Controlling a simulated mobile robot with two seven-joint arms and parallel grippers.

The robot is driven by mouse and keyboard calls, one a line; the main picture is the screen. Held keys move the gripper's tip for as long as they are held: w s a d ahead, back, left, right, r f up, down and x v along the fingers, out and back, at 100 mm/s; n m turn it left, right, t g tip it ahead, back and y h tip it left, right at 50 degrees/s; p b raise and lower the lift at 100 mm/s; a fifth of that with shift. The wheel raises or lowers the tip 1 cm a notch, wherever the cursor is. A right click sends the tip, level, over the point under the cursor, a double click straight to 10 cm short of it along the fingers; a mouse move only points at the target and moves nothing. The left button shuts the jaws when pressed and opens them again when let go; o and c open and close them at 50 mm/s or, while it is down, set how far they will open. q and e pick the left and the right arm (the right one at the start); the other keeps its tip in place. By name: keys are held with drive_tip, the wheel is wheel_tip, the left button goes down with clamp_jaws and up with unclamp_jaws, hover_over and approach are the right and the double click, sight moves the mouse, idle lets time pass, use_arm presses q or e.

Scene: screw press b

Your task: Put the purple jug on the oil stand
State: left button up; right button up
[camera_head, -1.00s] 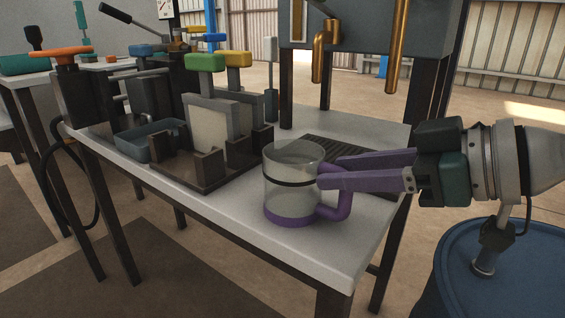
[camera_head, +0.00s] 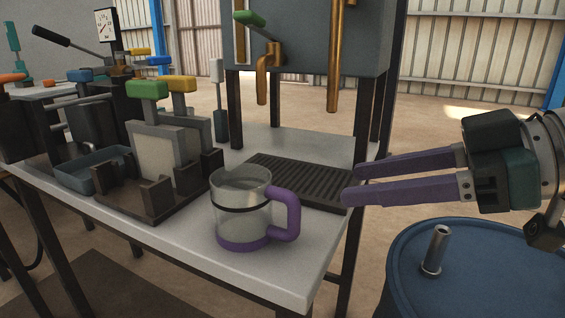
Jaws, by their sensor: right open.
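The purple jug (camera_head: 243,222) is a clear cylinder with a dark band, a purple base and a purple handle. It stands upright on the light tabletop near the front edge, handle to the right. A dark ribbed grate (camera_head: 300,180) lies on the table behind and right of it, below a grey tank (camera_head: 320,38) with brass pipes on dark legs. I cannot tell which of these parts is called the oil stand. My right gripper (camera_head: 352,185) is open and empty, its purple fingers pointing left, to the right of the handle and apart from it. My left gripper is not in view.
A dark press fixture with upright plates (camera_head: 160,150) and yellow and green knobs stands left of the jug, with a blue tray (camera_head: 92,172) beside it. A blue drum (camera_head: 465,265) stands below my right arm. The tabletop (camera_head: 285,265) right of the jug is clear.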

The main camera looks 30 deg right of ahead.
drive_tip(key=s+a+f+m+g+h, duration=0.4)
drive_tip(key=s+f+m+g+h, duration=0.2)
drive_tip(key=s+f, duration=0.8)
drive_tip(key=shift+s+f+g+h, duration=0.3)
drive_tip(key=shift+s+g+h, duration=0.4)
drive_tip(key=shift+s+h, duration=0.2)
